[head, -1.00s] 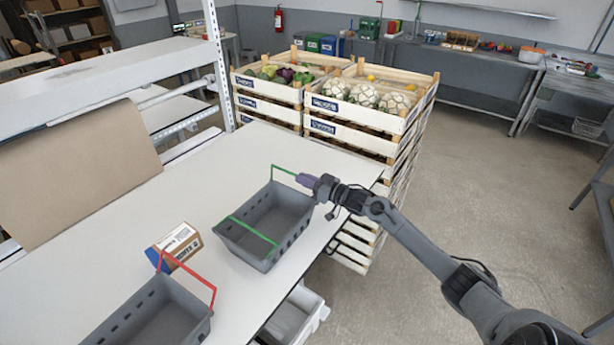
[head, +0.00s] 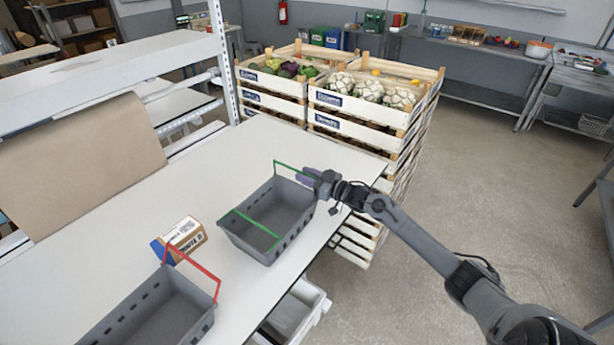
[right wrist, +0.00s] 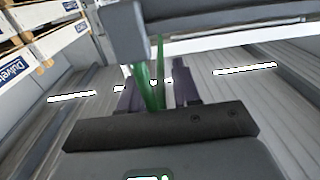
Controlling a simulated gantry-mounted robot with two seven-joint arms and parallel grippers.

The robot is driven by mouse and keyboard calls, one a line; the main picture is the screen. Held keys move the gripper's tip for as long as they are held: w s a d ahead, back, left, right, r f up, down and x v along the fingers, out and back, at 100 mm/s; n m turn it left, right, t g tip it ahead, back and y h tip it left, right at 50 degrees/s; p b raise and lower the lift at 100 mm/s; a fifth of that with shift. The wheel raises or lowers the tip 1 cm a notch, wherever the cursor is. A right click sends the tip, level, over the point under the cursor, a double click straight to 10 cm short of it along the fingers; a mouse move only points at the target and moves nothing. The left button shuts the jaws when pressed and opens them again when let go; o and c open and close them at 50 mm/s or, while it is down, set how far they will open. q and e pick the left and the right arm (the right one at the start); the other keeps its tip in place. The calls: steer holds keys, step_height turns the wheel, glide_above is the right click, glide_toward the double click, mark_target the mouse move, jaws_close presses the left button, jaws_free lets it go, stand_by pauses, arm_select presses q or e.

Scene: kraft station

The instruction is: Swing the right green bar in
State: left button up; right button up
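A grey basket (head: 246,243) with two green bars stands on the white table. One green bar (head: 250,224) lies across the basket's near-left part. The other, right green bar (head: 298,167) stands up above the far end. My right gripper (head: 306,178) is at the right end of this upright bar, beside the basket's far right corner. In the right wrist view, the gripper's purple fingers (right wrist: 156,92) are apart, with the green bar (right wrist: 159,75) running between them. A gap shows beside the bar, so the fingers do not look closed on it. My left gripper is out of view.
A second grey basket (head: 150,322) with a red bar (head: 192,262) stands near left. A small box (head: 184,236) sits behind it. Stacked vegetable crates (head: 362,104) stand beyond the table's far end. A pale bin (head: 292,314) is below the table's right edge.

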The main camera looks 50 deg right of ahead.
steer(key=shift+s, duration=0.15)
steer(key=s, duration=1)
steer(key=shift+s+d, duration=0.25)
steer(key=shift+d, duration=0.05)
stand_by(0.3)
